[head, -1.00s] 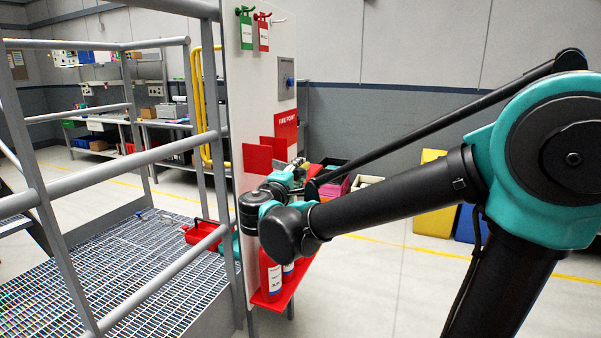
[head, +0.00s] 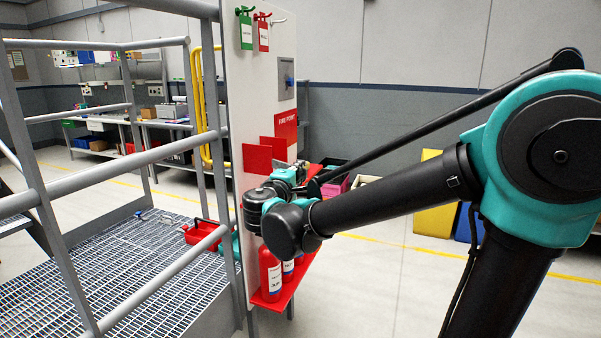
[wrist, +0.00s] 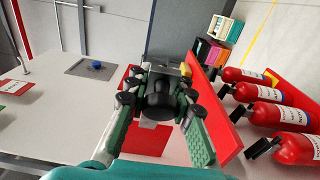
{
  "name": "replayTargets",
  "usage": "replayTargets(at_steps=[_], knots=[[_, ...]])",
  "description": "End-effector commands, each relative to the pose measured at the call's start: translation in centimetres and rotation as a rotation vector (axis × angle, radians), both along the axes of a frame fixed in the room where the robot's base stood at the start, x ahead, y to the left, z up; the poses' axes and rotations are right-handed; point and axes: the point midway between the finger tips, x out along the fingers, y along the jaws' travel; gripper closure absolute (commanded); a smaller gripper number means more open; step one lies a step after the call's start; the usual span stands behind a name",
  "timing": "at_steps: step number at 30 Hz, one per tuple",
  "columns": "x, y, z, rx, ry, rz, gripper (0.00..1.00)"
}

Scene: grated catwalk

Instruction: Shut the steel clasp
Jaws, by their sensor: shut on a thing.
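My gripper (wrist: 165,72) shows in the wrist view with its dark linkages and green side parts, reaching towards the red parts on the white panel. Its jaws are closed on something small. A small dull metal piece (wrist: 185,69) shows at the far end of the jaws; it looks like the steel clasp, but its shape and how far it is swung are mostly hidden by the gripper. In the head view my wrist covers the place where the jaws meet the panel, so the clasp cannot be made out there.
The white panel (head: 255,100) carries a grey plate with a blue knob (head: 289,80), hanging tags and red plates. Several red extinguishers (wrist: 278,115) stand close beside my gripper on a red shelf. Grey railing (head: 120,180) and grating (head: 120,265) lie left.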

Motion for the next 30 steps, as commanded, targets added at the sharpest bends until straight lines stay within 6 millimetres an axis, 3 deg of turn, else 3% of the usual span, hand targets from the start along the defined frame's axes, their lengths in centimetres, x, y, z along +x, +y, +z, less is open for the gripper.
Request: replayTargets(at_steps=[11,30], knots=[[1.2,-1.1,0.0,0.000,0.001,0.130,1.00],[7.0,-2.7,-0.1,0.001,0.001,0.650,1.00]])
